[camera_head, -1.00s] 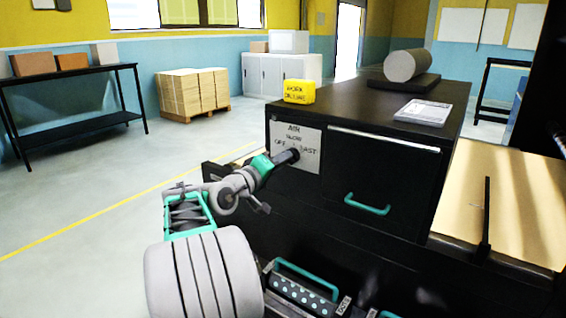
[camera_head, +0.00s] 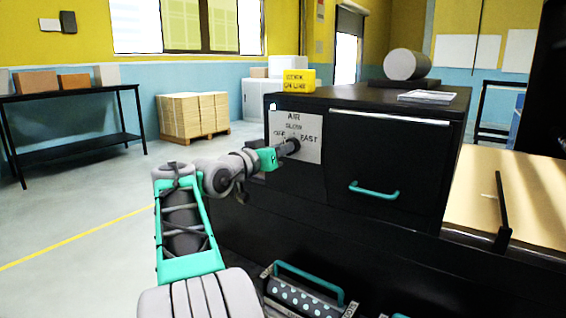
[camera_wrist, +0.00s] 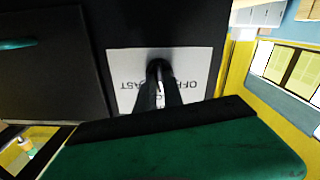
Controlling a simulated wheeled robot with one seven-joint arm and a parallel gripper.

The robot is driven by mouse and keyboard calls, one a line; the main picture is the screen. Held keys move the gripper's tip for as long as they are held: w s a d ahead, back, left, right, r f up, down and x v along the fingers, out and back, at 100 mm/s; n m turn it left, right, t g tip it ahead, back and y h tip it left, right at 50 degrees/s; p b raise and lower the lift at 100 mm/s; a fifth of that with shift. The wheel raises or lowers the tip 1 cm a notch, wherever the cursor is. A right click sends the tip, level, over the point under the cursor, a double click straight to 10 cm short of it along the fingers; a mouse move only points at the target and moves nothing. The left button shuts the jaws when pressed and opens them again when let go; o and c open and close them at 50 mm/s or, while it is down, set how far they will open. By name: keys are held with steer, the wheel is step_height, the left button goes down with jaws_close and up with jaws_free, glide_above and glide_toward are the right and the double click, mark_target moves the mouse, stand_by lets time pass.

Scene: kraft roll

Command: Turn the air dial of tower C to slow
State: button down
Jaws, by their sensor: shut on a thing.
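The air panel (camera_head: 307,118) is a pale plate on the front of a black cabinet, marked AIR, SLOW, OFF and FAST. It also shows in the wrist view (camera_wrist: 197,62), with its lettering turned over. My gripper (camera_head: 292,146) reaches the middle of the plate and is shut on the air dial (camera_wrist: 158,66). The fingers hide most of the dial, so I cannot tell where its pointer stands. No tower letter is readable on this cabinet.
A teal handle (camera_head: 374,190) sits on the black door right of the panel. A yellow WORK ONLINE block (camera_head: 299,80), a grey roll (camera_head: 407,65) and a paper stack (camera_head: 427,97) are on top. Open floor (camera_head: 80,215) lies to the left.

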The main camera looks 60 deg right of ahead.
steer(key=shift+f+m+b, duration=0.2)
steer(key=shift+m+b, duration=0.75)
steer(key=shift+m, duration=0.15)
steer(key=c, duration=1.5)
jaws_free()
steer(key=shift+r, duration=0.2)
steer(key=shift+o, duration=0.2)
steer(key=w+a, duration=0.1)
steer(key=a, duration=0.6)
steer(key=shift+a, duration=0.4)
steer(key=shift+w, duration=0.1)
